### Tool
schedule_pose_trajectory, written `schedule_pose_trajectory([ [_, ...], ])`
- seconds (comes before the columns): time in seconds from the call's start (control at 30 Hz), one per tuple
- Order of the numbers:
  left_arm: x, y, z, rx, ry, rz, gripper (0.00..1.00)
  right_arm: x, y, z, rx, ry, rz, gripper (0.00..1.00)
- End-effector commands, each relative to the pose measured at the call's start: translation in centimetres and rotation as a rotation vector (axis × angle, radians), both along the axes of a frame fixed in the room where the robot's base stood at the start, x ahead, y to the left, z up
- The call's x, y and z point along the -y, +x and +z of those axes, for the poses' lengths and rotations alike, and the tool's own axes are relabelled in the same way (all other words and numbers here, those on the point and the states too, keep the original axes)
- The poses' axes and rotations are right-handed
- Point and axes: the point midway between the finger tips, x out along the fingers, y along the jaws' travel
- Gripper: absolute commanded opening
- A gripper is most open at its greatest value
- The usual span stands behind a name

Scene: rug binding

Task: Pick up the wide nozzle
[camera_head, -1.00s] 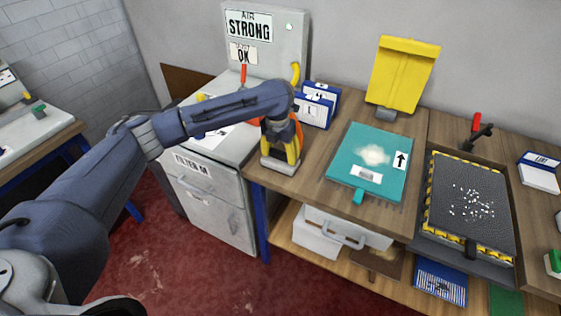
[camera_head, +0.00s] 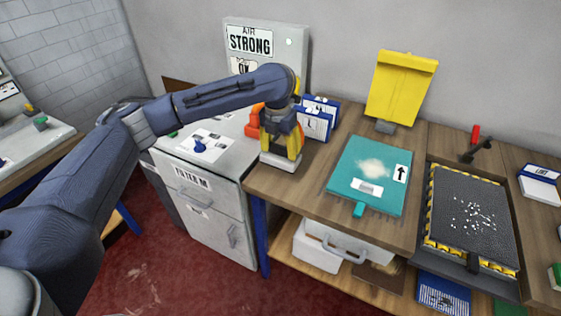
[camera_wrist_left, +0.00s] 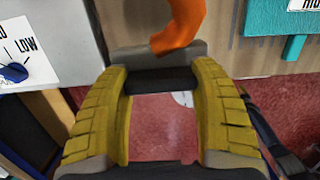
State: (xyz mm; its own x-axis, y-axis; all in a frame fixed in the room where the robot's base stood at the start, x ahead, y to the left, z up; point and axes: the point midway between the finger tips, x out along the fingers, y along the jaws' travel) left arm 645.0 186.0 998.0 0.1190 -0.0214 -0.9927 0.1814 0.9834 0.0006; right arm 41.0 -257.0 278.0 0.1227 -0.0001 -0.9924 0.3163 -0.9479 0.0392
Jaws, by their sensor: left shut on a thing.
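My left gripper (camera_head: 281,150) is over the left end of the wooden bench, pointing down. Its yellow-padded fingers also show in the left wrist view (camera_wrist_left: 160,85). They are closed on a dark piece with a wide grey bar, which I take to be the wide nozzle (camera_wrist_left: 155,57). In the head view the pale bar of the nozzle (camera_head: 278,163) shows below the fingers, near the bench's left edge. I cannot tell whether it touches the bench. An orange curved part (camera_head: 254,121) is beside the gripper. My right gripper is not in view.
A grey cabinet (camera_head: 208,207) with a blue dial (camera_head: 199,146) stands left of the bench. Blue-and-white cards (camera_head: 316,122) are just behind the gripper.

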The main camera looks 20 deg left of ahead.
Motion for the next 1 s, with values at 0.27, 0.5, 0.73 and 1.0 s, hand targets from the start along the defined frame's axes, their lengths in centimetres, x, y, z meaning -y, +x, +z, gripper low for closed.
schedule_pose_trajectory([
  [0.27, 0.0, 0.1, 6.7, 0.005, -0.001, -0.001, 0.23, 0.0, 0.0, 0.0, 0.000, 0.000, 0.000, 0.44],
  [0.5, 0.1, 0.0, 10.3, 0.002, 0.000, -0.001, 0.23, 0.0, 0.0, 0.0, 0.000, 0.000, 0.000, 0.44],
  [0.73, 0.1, 0.0, 11.9, 0.001, -0.001, -0.001, 0.22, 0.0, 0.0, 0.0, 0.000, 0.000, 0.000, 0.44],
  [1.0, 0.1, 0.0, 12.2, 0.000, -0.001, -0.001, 0.22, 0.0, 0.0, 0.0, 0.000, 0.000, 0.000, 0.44],
])
